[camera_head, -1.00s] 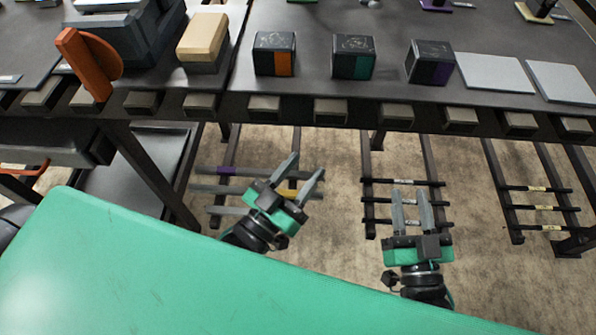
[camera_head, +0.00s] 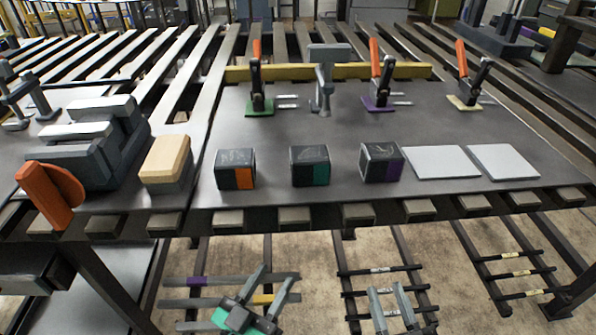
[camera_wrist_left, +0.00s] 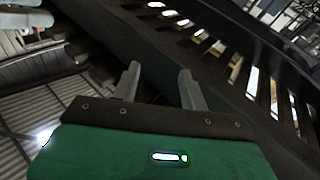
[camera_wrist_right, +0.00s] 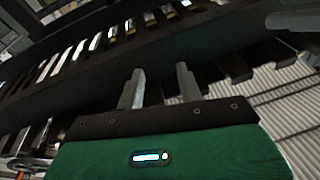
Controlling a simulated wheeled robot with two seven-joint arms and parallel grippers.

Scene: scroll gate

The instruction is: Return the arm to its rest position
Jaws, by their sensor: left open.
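My left gripper (camera_head: 262,292) is at the bottom of the head view, below the table's front edge. Its two grey fingers are apart with nothing between them, as the left wrist view (camera_wrist_left: 160,88) also shows. My right gripper (camera_head: 388,298) is at the bottom of the head view, to the right of the left one. Its fingers are apart and empty, and they also show apart in the right wrist view (camera_wrist_right: 160,88). Both grippers are clear of the objects on the table. The arms behind them are mostly out of view.
The dark table (camera_head: 300,205) carries three dark cubes with orange (camera_head: 236,169), green (camera_head: 310,165) and purple (camera_head: 381,162) patches, two grey plates (camera_head: 441,162), a wooden-topped block (camera_head: 166,160) and a grey vise-like device (camera_head: 90,150). Orange-handled clamps (camera_head: 380,80) stand behind. Racks with bars are below.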

